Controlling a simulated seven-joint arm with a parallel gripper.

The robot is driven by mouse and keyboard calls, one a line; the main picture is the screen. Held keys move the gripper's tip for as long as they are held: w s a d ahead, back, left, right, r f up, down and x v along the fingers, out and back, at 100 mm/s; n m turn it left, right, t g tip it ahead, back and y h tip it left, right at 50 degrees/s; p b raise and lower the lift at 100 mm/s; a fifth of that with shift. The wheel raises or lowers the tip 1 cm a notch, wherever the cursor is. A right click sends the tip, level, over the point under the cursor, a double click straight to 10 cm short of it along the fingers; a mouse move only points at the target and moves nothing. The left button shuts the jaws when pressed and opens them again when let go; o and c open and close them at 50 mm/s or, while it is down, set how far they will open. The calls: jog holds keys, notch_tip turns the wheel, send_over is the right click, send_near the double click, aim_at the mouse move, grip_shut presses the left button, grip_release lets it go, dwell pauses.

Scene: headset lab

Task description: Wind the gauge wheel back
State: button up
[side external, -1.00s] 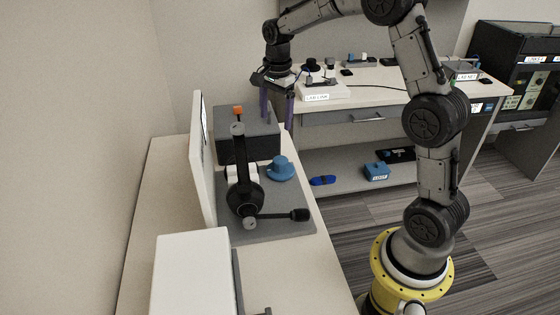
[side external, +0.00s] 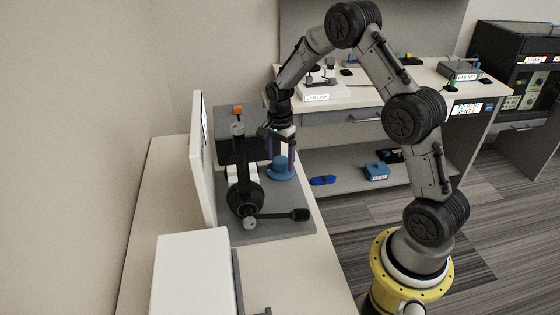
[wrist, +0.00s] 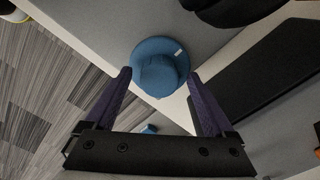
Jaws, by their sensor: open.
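A blue round wheel-like piece (side external: 281,171) with a wide flange and a raised hub sits on the grey mat (side external: 280,229) on the left bench. It also shows in the wrist view (wrist: 161,70), with a small white label on its flange. I take it as the gauge wheel; its label is too small to read. My gripper (side external: 280,157) points down over it, with purple fingers spread apart and empty. In the wrist view, the wheel appears between and beyond the fingertips (wrist: 158,76). I cannot tell the exact height of the gap.
A black headset-like device (side external: 246,193) stands left of the wheel, its boom reaching right. A dark box with an orange button (side external: 238,109) is behind. A white upright panel (side external: 204,165) and white box (side external: 188,272) stand left and in front. The bench edge is close on the right.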

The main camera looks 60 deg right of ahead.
jog(key=shift+f, duration=0.6)
jog(key=c, duration=1.4)
